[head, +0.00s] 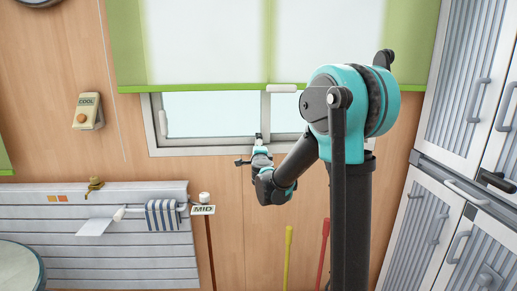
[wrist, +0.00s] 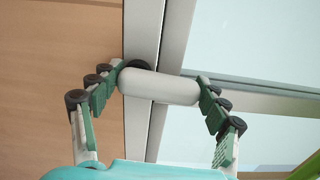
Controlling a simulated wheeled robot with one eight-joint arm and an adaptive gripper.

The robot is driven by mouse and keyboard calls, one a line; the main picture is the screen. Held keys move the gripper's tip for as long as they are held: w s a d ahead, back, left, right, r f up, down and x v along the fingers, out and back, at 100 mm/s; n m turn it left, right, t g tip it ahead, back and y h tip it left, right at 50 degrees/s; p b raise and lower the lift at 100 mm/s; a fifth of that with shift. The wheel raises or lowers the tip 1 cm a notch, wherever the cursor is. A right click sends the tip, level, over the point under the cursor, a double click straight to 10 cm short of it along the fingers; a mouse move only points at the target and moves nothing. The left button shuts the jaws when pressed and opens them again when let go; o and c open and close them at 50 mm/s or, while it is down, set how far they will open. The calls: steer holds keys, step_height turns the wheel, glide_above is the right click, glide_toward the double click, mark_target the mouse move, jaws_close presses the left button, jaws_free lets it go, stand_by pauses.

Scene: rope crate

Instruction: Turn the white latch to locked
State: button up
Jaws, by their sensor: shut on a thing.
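The white latch is a rounded white handle (wrist: 160,86) in the wrist view, with a black round part at its left end. It lies across the grey window frame, slightly tilted. My gripper (wrist: 161,88) has one finger at each end of the handle and is shut on it. In the head view my gripper (head: 259,146) is at the bottom rail of the window, by the middle upright. Only a small white bit of the latch shows there, and the gripper hides the rest. I cannot tell any lock marking.
The window (head: 205,113) has a green-edged blind (head: 200,87) above it. A white bar (head: 282,88) is at the blind's lower edge. A slatted panel (head: 160,250) with a striped cloth (head: 163,214) is at lower left. Grey cabinets (head: 462,80) stand at right.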

steer(key=shift+a+n, duration=0.15)
steer(key=shift+n, duration=0.35)
steer(key=o, duration=1.9)
steer(key=s, duration=1.2)
steer(key=shift+n, duration=0.3)
